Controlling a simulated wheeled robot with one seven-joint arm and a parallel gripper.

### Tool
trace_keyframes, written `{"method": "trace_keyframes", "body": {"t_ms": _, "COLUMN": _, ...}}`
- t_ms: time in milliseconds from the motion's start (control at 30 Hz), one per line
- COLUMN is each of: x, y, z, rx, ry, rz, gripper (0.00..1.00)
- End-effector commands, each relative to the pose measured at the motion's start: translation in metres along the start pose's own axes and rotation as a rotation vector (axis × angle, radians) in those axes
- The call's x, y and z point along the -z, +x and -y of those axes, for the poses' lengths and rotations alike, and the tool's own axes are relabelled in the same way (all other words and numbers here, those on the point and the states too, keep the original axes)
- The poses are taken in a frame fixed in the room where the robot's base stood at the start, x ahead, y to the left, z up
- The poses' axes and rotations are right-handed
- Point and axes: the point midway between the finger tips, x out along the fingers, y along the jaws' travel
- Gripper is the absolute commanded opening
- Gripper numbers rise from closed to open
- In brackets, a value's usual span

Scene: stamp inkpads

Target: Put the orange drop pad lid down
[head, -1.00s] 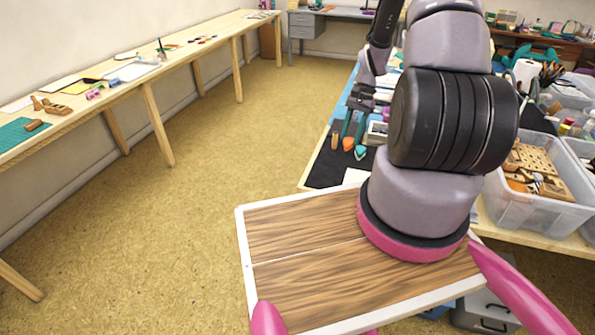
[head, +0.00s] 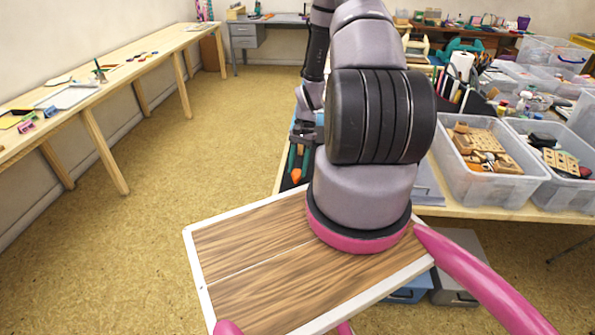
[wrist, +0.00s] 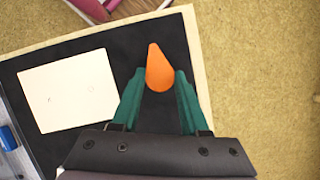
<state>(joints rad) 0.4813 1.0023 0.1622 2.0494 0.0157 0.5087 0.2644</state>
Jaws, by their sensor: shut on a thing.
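The orange drop pad lid (wrist: 160,70) is a smooth orange teardrop in the wrist view, its narrow end toward the top. My gripper (wrist: 159,77) has its two green fingers on either side of the lid's rounded end and is shut on it. In the head view my gripper (head: 297,163) is beyond my arm, with the orange lid (head: 296,176) at its tips. The lid is over the black mat (wrist: 110,55); its height above the mat is hard to tell. I see no orange pad base in the wrist view.
A white sheet (wrist: 68,90) lies on the mat, left of the lid. A blue object (wrist: 8,138) is at the left edge. Clear plastic bins (head: 490,185) with wooden pieces stand on the table at right. The floor (head: 190,150) at left is open.

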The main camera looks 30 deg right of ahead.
Motion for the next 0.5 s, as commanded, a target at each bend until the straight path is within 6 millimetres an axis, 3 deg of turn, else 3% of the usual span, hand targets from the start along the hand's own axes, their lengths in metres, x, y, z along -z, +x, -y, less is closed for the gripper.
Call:
{"method": "trace_keyframes", "body": {"t_ms": 100, "x": 0.0051, "y": 0.0137, "z": -0.0002, "rx": 0.0, "ry": -0.001, "rz": 0.001, "gripper": 0.0}}
{"method": "trace_keyframes", "body": {"t_ms": 467, "x": 0.0068, "y": 0.0169, "z": 0.0, "rx": 0.0, "ry": 0.0, "rz": 0.0, "gripper": 0.0}}
{"method": "trace_keyframes", "body": {"t_ms": 500, "x": 0.0068, "y": 0.0162, "z": 0.0001, "rx": 0.0, "ry": 0.0, "rz": 0.0, "gripper": 0.6}}
